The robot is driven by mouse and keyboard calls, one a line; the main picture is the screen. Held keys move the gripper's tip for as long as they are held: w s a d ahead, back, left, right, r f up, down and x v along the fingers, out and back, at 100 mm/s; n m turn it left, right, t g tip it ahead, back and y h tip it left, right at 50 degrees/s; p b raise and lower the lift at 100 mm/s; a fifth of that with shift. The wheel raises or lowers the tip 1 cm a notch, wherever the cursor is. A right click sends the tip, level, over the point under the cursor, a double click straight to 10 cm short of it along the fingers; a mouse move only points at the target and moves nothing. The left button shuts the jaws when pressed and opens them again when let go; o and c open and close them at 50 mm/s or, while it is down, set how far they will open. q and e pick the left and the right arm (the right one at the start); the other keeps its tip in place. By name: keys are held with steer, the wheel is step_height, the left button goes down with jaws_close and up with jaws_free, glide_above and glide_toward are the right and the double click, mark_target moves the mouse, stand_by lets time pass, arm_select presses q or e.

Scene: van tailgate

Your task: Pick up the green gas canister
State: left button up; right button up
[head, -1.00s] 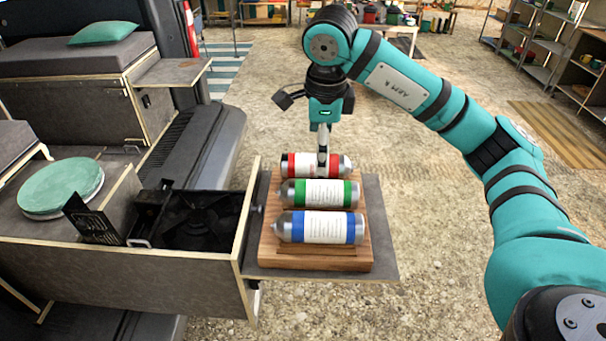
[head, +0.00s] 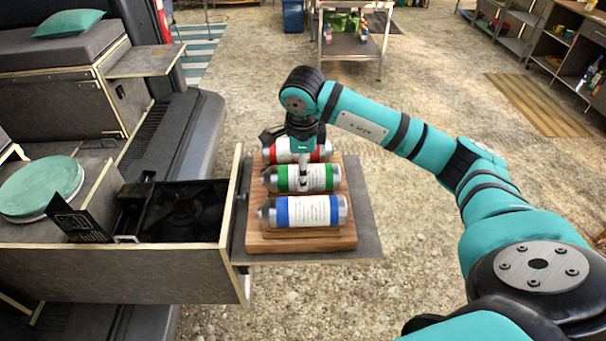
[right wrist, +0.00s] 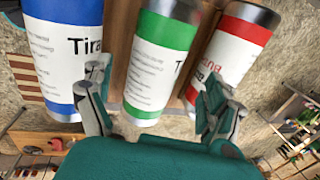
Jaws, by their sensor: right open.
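The green gas canister (head: 302,178) lies on its side on a wooden board (head: 345,240), between the red canister (head: 297,150) and the blue canister (head: 304,211). It has a green band and a white label, and also shows in the right wrist view (right wrist: 162,62). My right gripper (head: 303,183) is over the green canister, pointing down. In the right wrist view the open right gripper (right wrist: 156,100) has one finger on each side of the green canister's line, with nothing held. Whether the fingers touch it cannot be told. My left gripper is not in view.
The board sits on a grey side shelf (head: 366,215) beside an open drawer (head: 240,190) with a black stove (head: 180,210). The blue and red canisters lie close on both sides. A metal table (head: 352,45) stands far back.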

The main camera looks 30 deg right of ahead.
steer(key=f+p, duration=0.1)
steer(key=f, duration=0.1)
steer(key=f+p, duration=0.1)
steer(key=shift+s+d+f, duration=0.1)
steer(key=shift+d+f, duration=0.25)
steer(key=shift+f, duration=0.4)
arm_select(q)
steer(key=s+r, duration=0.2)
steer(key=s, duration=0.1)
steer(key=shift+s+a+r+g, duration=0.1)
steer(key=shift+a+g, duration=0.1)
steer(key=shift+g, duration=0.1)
arm_select(e)
steer(key=c, duration=1.4)
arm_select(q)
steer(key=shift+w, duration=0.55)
arm_select(e)
steer(key=shift+c, duration=0.7)
